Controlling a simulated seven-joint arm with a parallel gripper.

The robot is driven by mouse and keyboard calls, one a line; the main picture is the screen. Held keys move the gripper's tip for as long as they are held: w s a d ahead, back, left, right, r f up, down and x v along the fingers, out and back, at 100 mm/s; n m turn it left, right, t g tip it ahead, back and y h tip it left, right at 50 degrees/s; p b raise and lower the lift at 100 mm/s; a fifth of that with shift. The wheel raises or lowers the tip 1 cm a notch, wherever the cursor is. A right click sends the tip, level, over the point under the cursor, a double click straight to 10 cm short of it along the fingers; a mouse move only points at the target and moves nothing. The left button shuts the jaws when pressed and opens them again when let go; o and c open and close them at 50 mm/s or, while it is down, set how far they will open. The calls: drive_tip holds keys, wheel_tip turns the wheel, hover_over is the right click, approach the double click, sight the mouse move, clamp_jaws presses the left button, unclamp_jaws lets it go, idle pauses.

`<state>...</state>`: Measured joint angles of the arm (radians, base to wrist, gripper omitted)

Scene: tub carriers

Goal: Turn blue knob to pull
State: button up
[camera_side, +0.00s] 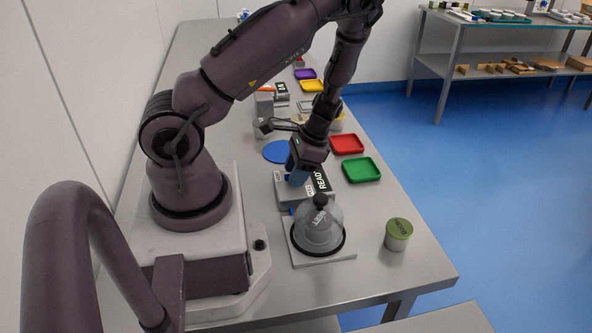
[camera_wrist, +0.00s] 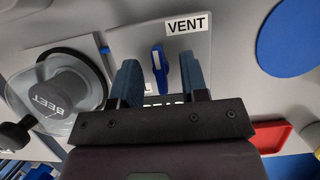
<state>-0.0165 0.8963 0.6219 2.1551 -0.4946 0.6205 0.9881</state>
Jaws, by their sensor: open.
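The blue knob (camera_wrist: 161,72) is a narrow upright bar on a grey box (camera_side: 292,198), seen in the wrist view between my open fingers. I see a gap on each side of it. A VENT label (camera_wrist: 187,25) is above and right of the knob. Another label shows only an "L" (camera_wrist: 147,88) beside the left finger; the rest is hidden. In the side view my gripper (camera_side: 297,178) points down over the box and hides the knob. The box also carries a READ label (camera_side: 319,180), mostly hidden by my gripper in the wrist view.
A clear dome (camera_side: 318,230) with a black top knob stands on a plate just in front of the box. A blue disc (camera_side: 275,152) lies behind it. Red (camera_side: 347,145) and green (camera_side: 362,171) trays are to the right. A green-topped tin (camera_side: 397,236) stands near the bench edge.

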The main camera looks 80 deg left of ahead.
clamp_jaws()
drive_tip(key=n+h, duration=0.1)
drive_tip(key=n, duration=0.3)
drive_tip(key=shift+a+r+n+h, duration=0.1)
drive_tip(key=shift+n+h, duration=0.3)
drive_tip(key=n+t+h, duration=0.1)
drive_tip(key=n, duration=0.3)
drive_tip(key=shift+n, duration=0.3)
drive_tip(key=n+t+h, duration=0.1)
drive_tip(key=n, duration=0.3)
drive_tip(key=shift+a+t, duration=0.1)
drive_tip(key=shift+t, duration=0.3)
drive_tip(key=shift+s+n+t+h, duration=0.1)
drive_tip(key=shift+n+t+h, duration=0.45)
drive_tip(key=shift+n, duration=1.65)
drive_tip(key=shift+t+y, duration=0.25)
